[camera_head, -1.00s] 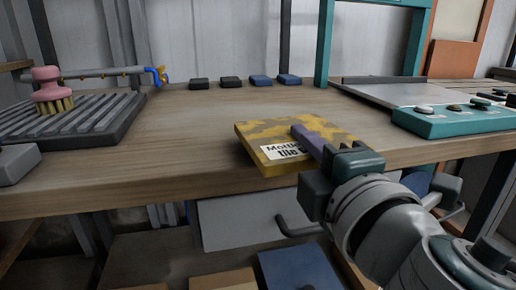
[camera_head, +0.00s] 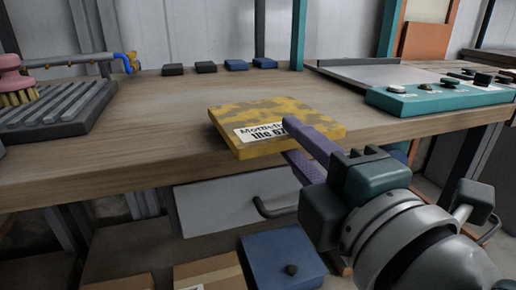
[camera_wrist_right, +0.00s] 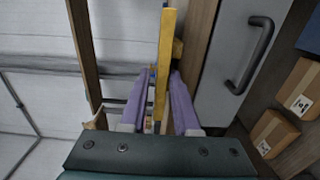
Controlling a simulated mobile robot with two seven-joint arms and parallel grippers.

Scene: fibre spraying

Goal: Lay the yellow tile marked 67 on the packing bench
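The yellow mottled tile (camera_head: 270,112) lies flat at the front edge of the packing bench (camera_head: 130,160), with a white label partly covered by a finger. The visible words look like "Mottled tile 67". My right gripper (camera_head: 295,142) has one purple finger over the tile and the other lower, below its near edge. In the right wrist view the tile (camera_wrist_right: 164,60) appears edge-on between the two fingers (camera_wrist_right: 160,85), which stand apart with a gap. My left gripper is not in view.
A grey ribbed rack (camera_head: 60,115) with a pink brush (camera_head: 12,80) is at the left. Several small dark and blue blocks (camera_head: 205,67) line the back. A teal control panel (camera_head: 430,97) is at the right. A drawer (camera_head: 220,200) hangs below the bench.

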